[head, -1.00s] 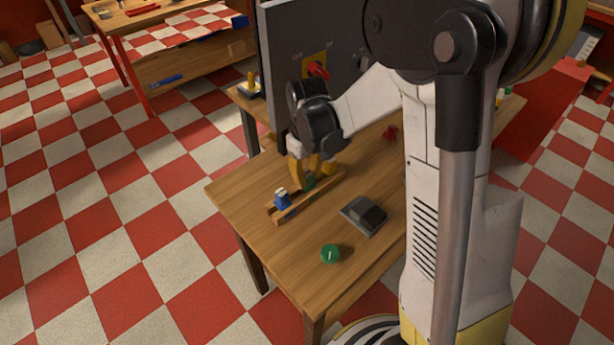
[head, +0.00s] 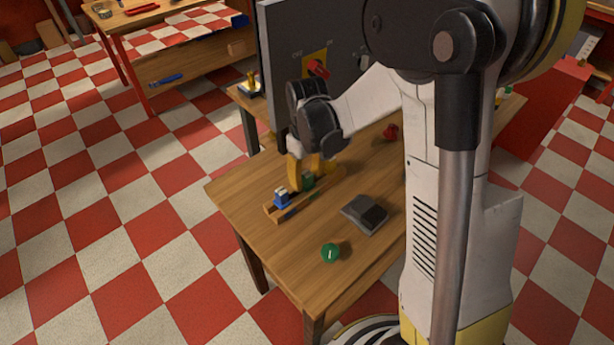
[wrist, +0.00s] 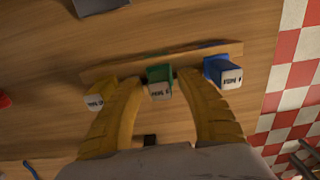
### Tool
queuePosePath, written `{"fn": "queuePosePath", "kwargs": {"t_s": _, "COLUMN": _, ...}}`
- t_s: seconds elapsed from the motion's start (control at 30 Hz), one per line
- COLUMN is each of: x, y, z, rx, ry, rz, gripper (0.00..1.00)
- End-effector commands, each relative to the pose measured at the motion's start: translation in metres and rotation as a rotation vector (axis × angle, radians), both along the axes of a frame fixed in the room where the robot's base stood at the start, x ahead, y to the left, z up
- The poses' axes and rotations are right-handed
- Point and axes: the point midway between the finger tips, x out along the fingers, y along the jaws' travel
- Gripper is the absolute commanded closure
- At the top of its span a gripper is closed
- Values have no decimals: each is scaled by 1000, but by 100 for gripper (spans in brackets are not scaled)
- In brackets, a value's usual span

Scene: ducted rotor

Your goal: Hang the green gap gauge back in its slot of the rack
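The green gap gauge (wrist: 159,82) stands in the middle of the wooden rack (wrist: 110,70), between the yellow gauge (wrist: 101,93) and the blue gauge (wrist: 223,72). It also shows under my gripper in the head view (head: 308,181). My gripper (wrist: 160,80) has its yellow fingers on either side of the green gauge, with narrow gaps between finger and gauge, so it looks open around it. In the head view my gripper (head: 309,176) is low over the rack (head: 270,211). The green gauge's lower end and seating in the slot are hidden.
A dark grey box (head: 365,213) and a green round knob (head: 330,253) lie on the wooden table (head: 290,260) in front of the rack. A grey panel with a red switch (head: 318,68) stands behind. A red object (head: 390,132) is on the table's far side.

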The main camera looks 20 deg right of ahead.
Motion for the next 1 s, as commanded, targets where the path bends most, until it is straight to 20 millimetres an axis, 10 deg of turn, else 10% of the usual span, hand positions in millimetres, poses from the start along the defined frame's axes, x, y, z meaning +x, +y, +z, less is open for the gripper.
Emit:
{"fn": "queuePosePath", "kwargs": {"t_s": 0.27, "x": 0, "y": 0, "z": 5, "rx": 0, "ry": 0, "rz": 0, "gripper": 56}}
{"fn": "queuePosePath", "kwargs": {"t_s": 1.0, "x": 0, "y": 0, "z": 120, "rx": 0, "ry": 0, "rz": 0, "gripper": 56}}
